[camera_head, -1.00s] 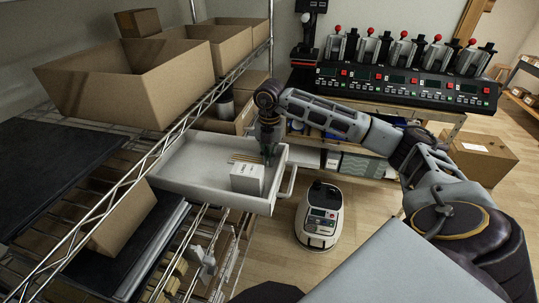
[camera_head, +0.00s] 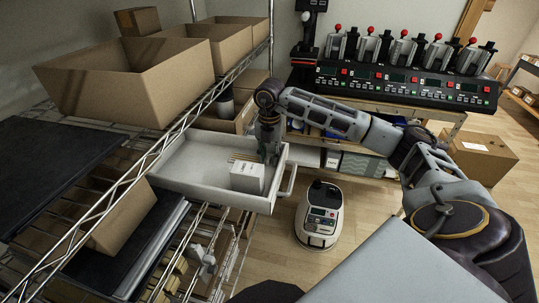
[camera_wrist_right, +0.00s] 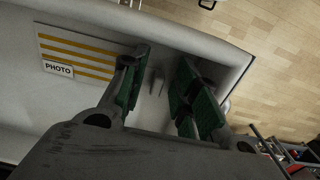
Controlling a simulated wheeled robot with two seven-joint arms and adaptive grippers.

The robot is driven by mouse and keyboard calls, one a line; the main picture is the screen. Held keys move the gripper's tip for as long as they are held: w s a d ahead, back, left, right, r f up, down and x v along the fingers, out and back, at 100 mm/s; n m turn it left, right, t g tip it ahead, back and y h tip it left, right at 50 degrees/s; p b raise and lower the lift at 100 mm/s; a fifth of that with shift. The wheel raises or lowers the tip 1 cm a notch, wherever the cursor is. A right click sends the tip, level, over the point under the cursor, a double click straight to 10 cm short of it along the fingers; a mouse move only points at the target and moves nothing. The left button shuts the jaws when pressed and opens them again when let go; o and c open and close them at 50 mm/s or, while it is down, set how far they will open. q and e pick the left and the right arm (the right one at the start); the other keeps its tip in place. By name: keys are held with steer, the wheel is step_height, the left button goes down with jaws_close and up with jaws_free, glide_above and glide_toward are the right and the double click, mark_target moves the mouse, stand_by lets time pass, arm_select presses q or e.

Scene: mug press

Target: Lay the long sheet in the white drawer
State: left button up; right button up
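The white drawer (camera_head: 185,165) is pulled out from the wire rack, with its handle facing right in the head view. A white box-like piece with dark lettering (camera_head: 247,178) is inside near the drawer front, and yellow-brown stripes (camera_head: 243,157) show just behind it. In the right wrist view the stripes (camera_wrist_right: 75,50) and a PHOTO label (camera_wrist_right: 58,69) show on a pale surface left of the fingers. I cannot tell which part is the long sheet. My right gripper (camera_head: 269,157) is low in the drawer by its front far corner; its green-padded fingers (camera_wrist_right: 160,90) are apart and empty.
The wire rack with cardboard boxes (camera_head: 120,75) and black trays (camera_head: 50,170) is at the left. A small wheeled machine (camera_head: 320,215) stands on the floor right of the drawer. A bench with mug presses (camera_head: 410,85) is at the back.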

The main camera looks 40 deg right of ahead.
step_height(320, 180, up, 12)
steer(key=b, duration=0.1)
stand_by(0.7)
steer(key=shift+r, duration=0.1)
stand_by(0.4)
